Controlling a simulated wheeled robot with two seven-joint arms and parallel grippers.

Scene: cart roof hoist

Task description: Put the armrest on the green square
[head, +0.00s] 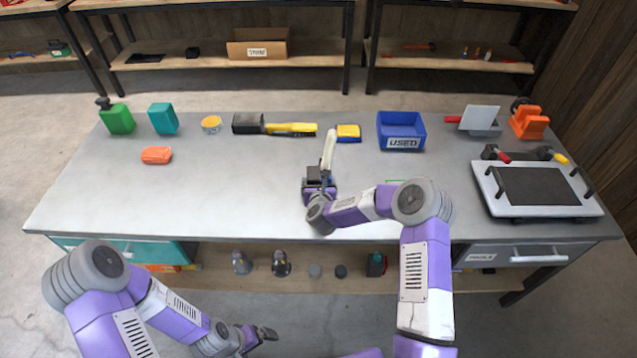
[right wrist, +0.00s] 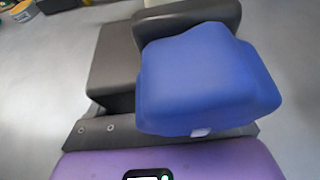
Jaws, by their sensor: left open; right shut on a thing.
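The armrest (head: 328,150), a slim cream piece, stands up from my right gripper (head: 320,172), which is shut on it above the middle of the table. In the right wrist view a cream edge of it (right wrist: 168,3) shows at the top, behind the dark jaw; the rest is hidden. A rounded blue block (right wrist: 205,80) fills the middle of that view; I cannot tell what it belongs to. The green square (head: 395,181) shows only as a thin green line behind my right arm. My left gripper (head: 260,336) is open and empty, low in front of the table.
On the grey table (head: 230,200), a blue USED bin (head: 401,131), a yellow-handled tool (head: 290,128) and a yellow-blue block (head: 348,133) stand at the back. An orange block (head: 156,155) lies left. A white-framed tray (head: 590,207) sits right. The left middle is clear.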

